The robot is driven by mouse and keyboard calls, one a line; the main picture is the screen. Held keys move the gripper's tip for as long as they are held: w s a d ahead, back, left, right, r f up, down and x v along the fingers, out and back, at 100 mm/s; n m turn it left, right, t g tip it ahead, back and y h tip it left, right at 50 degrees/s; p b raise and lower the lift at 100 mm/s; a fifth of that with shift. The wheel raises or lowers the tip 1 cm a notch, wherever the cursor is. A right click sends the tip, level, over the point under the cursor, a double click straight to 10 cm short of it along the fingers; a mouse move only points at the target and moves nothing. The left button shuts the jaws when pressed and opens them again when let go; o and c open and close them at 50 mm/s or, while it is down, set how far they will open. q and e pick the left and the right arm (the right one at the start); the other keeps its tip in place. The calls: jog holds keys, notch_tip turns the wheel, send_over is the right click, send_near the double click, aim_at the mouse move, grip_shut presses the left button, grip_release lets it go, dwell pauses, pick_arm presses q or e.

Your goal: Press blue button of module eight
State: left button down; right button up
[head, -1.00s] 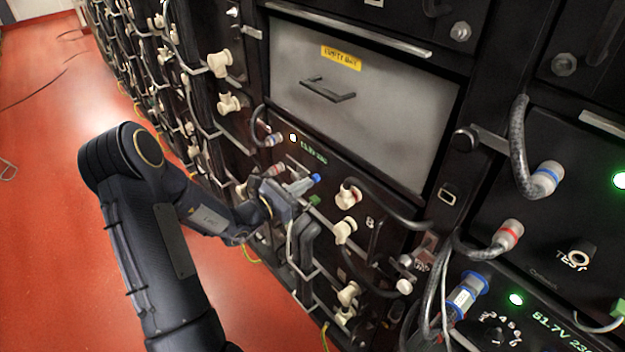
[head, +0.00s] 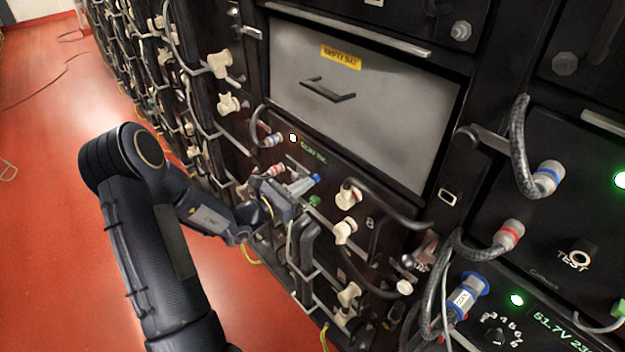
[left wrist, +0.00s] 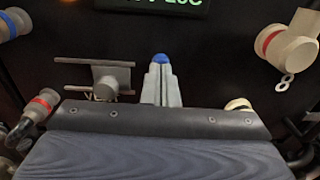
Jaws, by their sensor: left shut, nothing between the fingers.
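Module eight (head: 380,243) is the black panel below the grey drawer front, with an "8" mark beside its cream plugs. Its blue button (head: 316,179) sits right at the tips of my left gripper (head: 303,186). In the left wrist view the blue button (left wrist: 160,58) shows just beyond the two closed grey fingers (left wrist: 161,80), in line with them. The fingers are shut and empty. They appear to touch the button, but contact is hard to tell. The module's green display (head: 313,150) shows short text, cut off in the left wrist view (left wrist: 155,4). My right gripper is not in view.
A green button (head: 314,201) lies just below the fingertips. Cream plugs (head: 347,196) and cables crowd the right side. The red floor (head: 60,200) at left is open.

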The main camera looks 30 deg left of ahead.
pick_arm(q)
jog(key=v, duration=0.7)
dwell(0.3)
dwell(0.3)
jog(key=s+d+r+m+g+h+p, duration=0.25)
jog(key=s+d+r+m+g, duration=0.25)
jog(key=d+r+m, duration=0.25)
jog(key=s+d+r+m+g+h+p, duration=0.1)
jog(key=s+d+r+m+g+h, duration=0.4)
jog(key=d+m, duration=0.35)
jog(key=s+a+r+m+y+p, duration=0.1)
jog(key=s+m+y+p, duration=0.1)
jog(key=s+m+y, duration=0.3)
jog(key=s+a+r+m+y+p, duration=0.1)
jog(key=s+r+m+y+p, duration=0.1)
jog(key=s+m+y, duration=0.3)
jog(key=shift+s+r+m+g, duration=0.3)
jog(key=shift+s+m+g, duration=0.1)
jog(key=shift+s+m, duration=1.6)
jog(key=shift+a+y, duration=0.1)
jog(key=shift+y, duration=0.15)
dwell(0.6)
